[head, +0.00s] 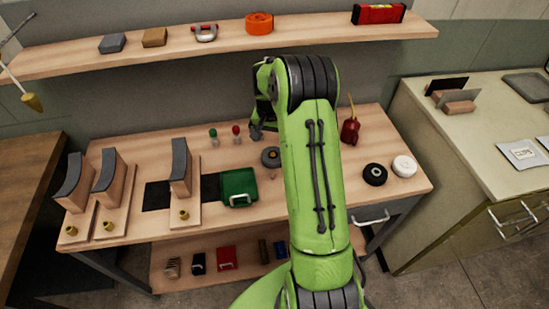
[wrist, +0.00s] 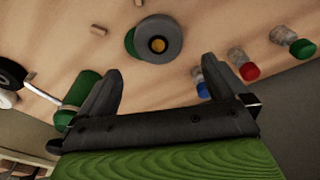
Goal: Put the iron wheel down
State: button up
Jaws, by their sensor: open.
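The iron wheel (head: 270,157) is a grey disc lying on the workbench, just left of my arm in the head view. In the wrist view the grey wheel (wrist: 170,35) shows a brass-coloured hub, with a green disc edge (wrist: 130,42) showing beside or under it. My gripper (wrist: 163,80) is open with nothing between its fingers; the wheel lies beyond the fingertips, apart from them in the picture. In the head view my gripper (head: 257,131) is small, dark and partly hidden by my arm, above the back of the bench.
A green box (head: 239,188) sits left of the wheel. Bottles with green (head: 213,134) and red caps (head: 236,131) stand behind. A red oil can (head: 350,130), a black wheel (head: 375,174) and a white wheel (head: 404,166) are at right. A shelf (head: 325,34) runs above.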

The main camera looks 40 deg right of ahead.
aim_at(273, 154)
jog(key=f, duration=0.3)
jog(key=f+b, duration=0.1)
jog(key=f, duration=0.4)
jog(key=shift+w+d+f, duration=0.2)
jog(key=shift+d+f, duration=0.15)
jog(key=shift+d, duration=0.05)
jog(key=shift+r, duration=0.1)
jog(key=shift+c, duration=0.2)
